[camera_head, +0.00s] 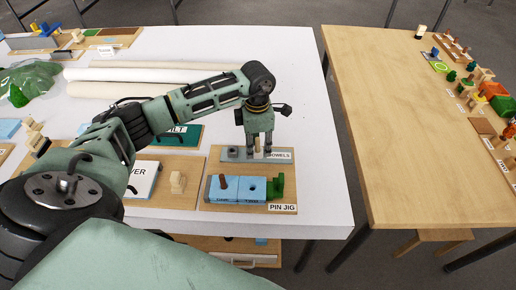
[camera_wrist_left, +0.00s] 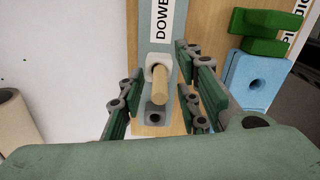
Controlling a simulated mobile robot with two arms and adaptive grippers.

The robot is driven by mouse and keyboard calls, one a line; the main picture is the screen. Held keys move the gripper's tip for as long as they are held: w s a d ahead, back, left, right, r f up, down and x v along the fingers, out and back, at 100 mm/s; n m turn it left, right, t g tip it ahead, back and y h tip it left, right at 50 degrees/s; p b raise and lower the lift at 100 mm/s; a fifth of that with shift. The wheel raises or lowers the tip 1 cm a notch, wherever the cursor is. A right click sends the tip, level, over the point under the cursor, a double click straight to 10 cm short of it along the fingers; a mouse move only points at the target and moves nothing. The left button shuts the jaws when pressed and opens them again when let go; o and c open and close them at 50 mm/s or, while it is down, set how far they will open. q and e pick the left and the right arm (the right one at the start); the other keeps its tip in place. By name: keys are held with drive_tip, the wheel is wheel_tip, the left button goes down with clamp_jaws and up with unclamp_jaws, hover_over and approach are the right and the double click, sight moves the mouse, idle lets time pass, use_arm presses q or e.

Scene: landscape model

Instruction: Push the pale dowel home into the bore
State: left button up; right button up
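The pale dowel (camera_wrist_left: 187,92) stands in a collar of the grey dowel rack (camera_wrist_left: 154,35), seen from above in the left wrist view. My left gripper (camera_head: 259,150) is over the rack (camera_head: 231,154) in the head view, pointing down. In the left wrist view its fingers stand apart on both sides of the dowel, with gaps visible. The pin jig (camera_head: 285,208) lies nearer to me, with two light-blue blocks. The left block holds a brown dowel (camera_head: 222,181); the right block (camera_head: 244,194) has an open dark bore (camera_head: 252,187). My right gripper is out of view.
A green stop (camera_head: 277,184) stands at the right of the jig blocks. An empty rack socket (camera_wrist_left: 155,113) is beside the pale dowel. Pale rolls (camera_head: 150,73) lie behind my arm. White table surface right of the jig is clear.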

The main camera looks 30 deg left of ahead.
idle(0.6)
use_arm(q)
drive_tip(key=shift+c, duration=0.5)
clamp_jaws()
drive_tip(key=shift+f, duration=0.15)
